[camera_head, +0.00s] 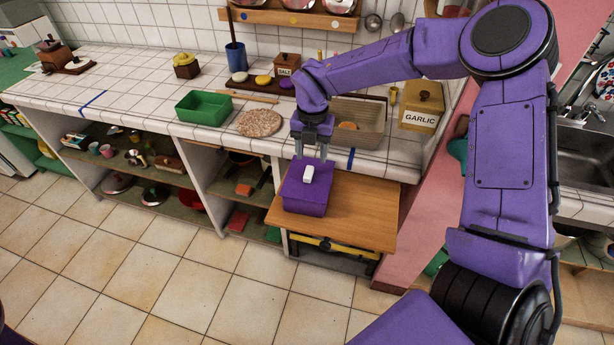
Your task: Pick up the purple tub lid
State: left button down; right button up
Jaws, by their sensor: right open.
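A purple tub (304,203) stands on a small wooden table in front of the tiled counter. Its purple lid (318,188) lies on top, with a white block-like handle (308,174) in the middle. My right gripper (311,157) points down just above and behind the handle, with its two fingers apart and nothing seen between them. From this angle I cannot tell the exact gap between the fingertips and the lid. My left gripper is out of view.
The wooden table (362,215) has bare room to the right of the tub. Behind are a green bin (204,108), a round board (260,123), a beige bin (368,135) and a garlic box (420,107) on the counter. Open shelves with pots lie at left.

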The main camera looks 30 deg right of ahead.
aim_at(308, 171)
jog(key=f, duration=0.1)
jog(key=f+p, duration=0.1)
jog(key=f, duration=0.1)
jog(key=a+f+p, duration=0.1)
jog(key=f, duration=0.1)
jog(key=shift+f, duration=0.25)
jog(key=shift+d, duration=0.1)
grip_shut()
jog(key=shift+r, duration=0.1)
